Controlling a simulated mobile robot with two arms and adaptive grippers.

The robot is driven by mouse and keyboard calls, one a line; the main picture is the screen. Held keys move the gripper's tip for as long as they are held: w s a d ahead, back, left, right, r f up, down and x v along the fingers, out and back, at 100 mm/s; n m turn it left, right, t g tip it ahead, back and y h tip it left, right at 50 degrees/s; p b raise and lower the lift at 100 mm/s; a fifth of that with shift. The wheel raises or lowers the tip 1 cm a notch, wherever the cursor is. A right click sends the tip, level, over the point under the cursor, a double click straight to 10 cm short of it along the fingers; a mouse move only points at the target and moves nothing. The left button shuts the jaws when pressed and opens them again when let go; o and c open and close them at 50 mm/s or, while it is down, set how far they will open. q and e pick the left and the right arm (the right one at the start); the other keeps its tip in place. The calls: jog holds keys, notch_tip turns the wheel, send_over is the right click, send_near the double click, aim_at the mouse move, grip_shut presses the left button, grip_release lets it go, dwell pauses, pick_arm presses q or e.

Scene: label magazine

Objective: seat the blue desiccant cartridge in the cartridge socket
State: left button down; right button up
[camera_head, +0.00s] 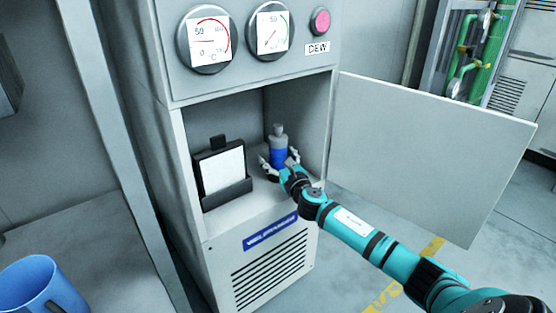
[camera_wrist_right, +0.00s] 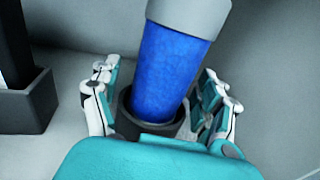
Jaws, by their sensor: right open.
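The blue desiccant cartridge (camera_head: 279,152) stands inside the open cabinet bay, with a grey cap on top. In the right wrist view the cartridge (camera_wrist_right: 168,70) has its lower end in a dark round socket (camera_wrist_right: 130,123); how deep it sits cannot be told. My right gripper (camera_head: 281,170) reaches into the bay and is open. In the right wrist view its fingers (camera_wrist_right: 160,105) are on both sides of the cartridge and socket, with gaps visible. My left gripper is not in view.
A black holder with a white card (camera_head: 222,171) stands left of the cartridge in the bay. The cabinet door (camera_head: 430,150) hangs open to the right. Gauges (camera_head: 206,40) and a pink button (camera_head: 320,21) are above. A blue mug (camera_head: 38,285) is at lower left.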

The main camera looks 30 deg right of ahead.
jog(key=shift+f, duration=0.1)
jog(key=shift+s, duration=0.25)
jog(key=s+a, duration=0.2)
jog(key=s, duration=0.9)
jog(key=shift+s, duration=0.2)
jog(key=shift+a, duration=0.15)
